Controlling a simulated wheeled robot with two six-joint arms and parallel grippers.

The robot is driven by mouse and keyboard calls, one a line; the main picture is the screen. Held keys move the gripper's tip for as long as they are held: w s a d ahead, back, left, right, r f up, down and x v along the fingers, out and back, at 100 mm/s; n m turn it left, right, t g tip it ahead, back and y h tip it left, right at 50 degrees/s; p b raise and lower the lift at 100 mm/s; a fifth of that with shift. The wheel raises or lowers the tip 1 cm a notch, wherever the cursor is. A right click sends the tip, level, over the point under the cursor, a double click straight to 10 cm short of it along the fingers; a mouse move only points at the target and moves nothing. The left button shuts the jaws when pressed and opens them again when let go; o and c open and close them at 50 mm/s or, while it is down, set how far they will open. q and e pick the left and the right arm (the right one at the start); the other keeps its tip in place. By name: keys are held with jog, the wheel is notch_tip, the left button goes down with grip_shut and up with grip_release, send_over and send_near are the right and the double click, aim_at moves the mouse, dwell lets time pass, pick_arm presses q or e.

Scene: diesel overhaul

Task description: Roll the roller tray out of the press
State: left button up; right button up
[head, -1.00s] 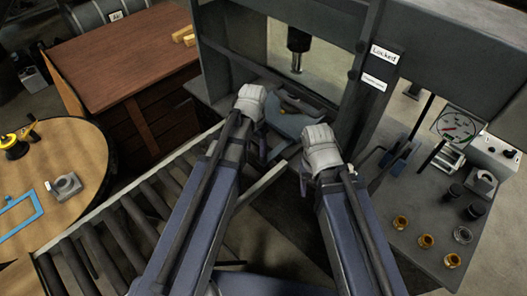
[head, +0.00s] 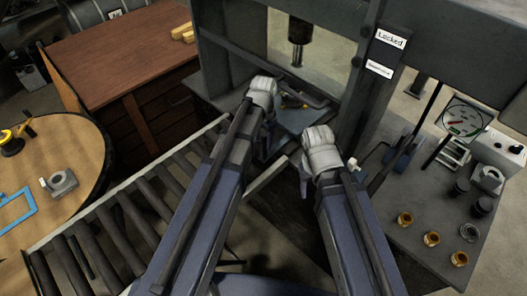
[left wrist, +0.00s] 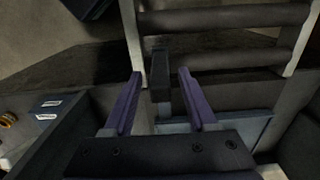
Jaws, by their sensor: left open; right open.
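The roller tray is a blue-grey plate (head: 300,119) low in the press (head: 352,125), partly hidden by my left gripper and the press frame. Its edge also shows in the left wrist view (left wrist: 248,126). My left gripper (head: 272,143) is at the tray's near side. In the left wrist view its open fingers (left wrist: 160,74) stand on either side of a dark upright bar (left wrist: 160,82), apart from it as far as I can tell. My right gripper (head: 307,183) is open and empty in front of the press, right of the left one.
A roller conveyor (head: 125,205) runs from the lower left toward the press. A wooden cabinet (head: 120,55) and a round table (head: 85,135) stand left. A grey bench (head: 425,225) with brass fittings, dark cylinders and a gauge (head: 465,118) lies right. The press carries a "Locked" sign (head: 391,38).

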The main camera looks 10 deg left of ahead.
aim_at(263, 147)
pick_arm(q)
notch_tip(263, 147, down, 4)
jog(key=b, duration=0.3)
jog(key=shift+c, duration=0.3)
grip_shut()
dwell(1.0)
